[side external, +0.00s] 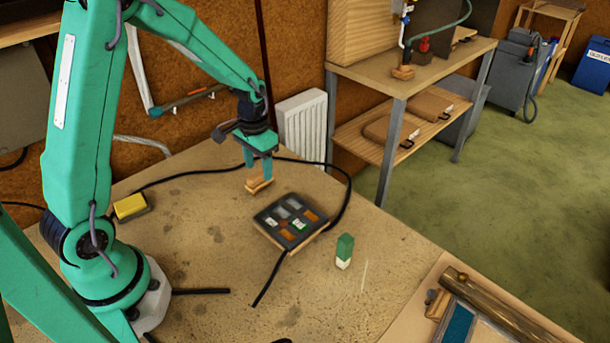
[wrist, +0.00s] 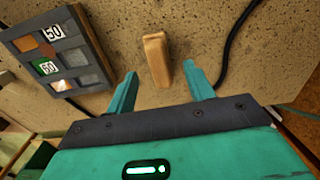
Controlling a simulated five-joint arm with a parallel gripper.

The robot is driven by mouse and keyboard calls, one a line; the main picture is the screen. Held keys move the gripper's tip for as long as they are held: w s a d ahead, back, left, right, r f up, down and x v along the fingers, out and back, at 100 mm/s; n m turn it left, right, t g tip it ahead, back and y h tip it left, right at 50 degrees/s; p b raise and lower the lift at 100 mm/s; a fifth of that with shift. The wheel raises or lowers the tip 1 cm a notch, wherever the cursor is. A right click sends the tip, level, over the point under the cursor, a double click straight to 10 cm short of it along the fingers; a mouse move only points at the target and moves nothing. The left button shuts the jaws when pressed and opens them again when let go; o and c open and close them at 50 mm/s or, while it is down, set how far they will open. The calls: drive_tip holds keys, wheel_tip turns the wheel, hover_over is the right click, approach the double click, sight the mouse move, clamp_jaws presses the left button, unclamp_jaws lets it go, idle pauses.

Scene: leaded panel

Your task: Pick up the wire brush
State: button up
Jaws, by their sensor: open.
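The wire brush appears as a small block with a light wooden back (side external: 259,185) on the worktop, just below my gripper (side external: 259,170) in the side view. In the wrist view the brush (wrist: 156,55) lies lengthwise ahead, its near end between the lines of the two fingers. My gripper (wrist: 160,76) is open there, with one teal finger on each side and nothing held. I see no bristles; its underside is hidden. I cannot tell whether the fingers touch it.
A dark tray of coloured samples (side external: 290,221) lies close right of the brush; it also shows in the wrist view (wrist: 57,50). A black cable (side external: 345,180) curves behind. A green-and-white block (side external: 345,251) stands at right, a yellow block (side external: 130,206) at left. A leaded panel (side external: 460,325) lies front right.

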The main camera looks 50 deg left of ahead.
sight(259, 173)
drive_tip(key=shift+f, duration=1.9)
drive_tip(key=c, duration=1.1)
drive_tip(key=shift+r, duration=0.2)
drive_tip(key=shift+r, duration=0.5)
drive_tip(key=r, duration=0.3)
drive_tip(key=shift+d+r, duration=0.1)
drive_tip(key=shift+d, duration=0.2)
drive_tip(key=s+d+r, duration=0.4)
drive_tip(key=d+r, duration=0.2)
drive_tip(key=d, duration=0.4)
drive_tip(key=shift+d+r, duration=0.2)
drive_tip(key=shift+d, duration=0.05)
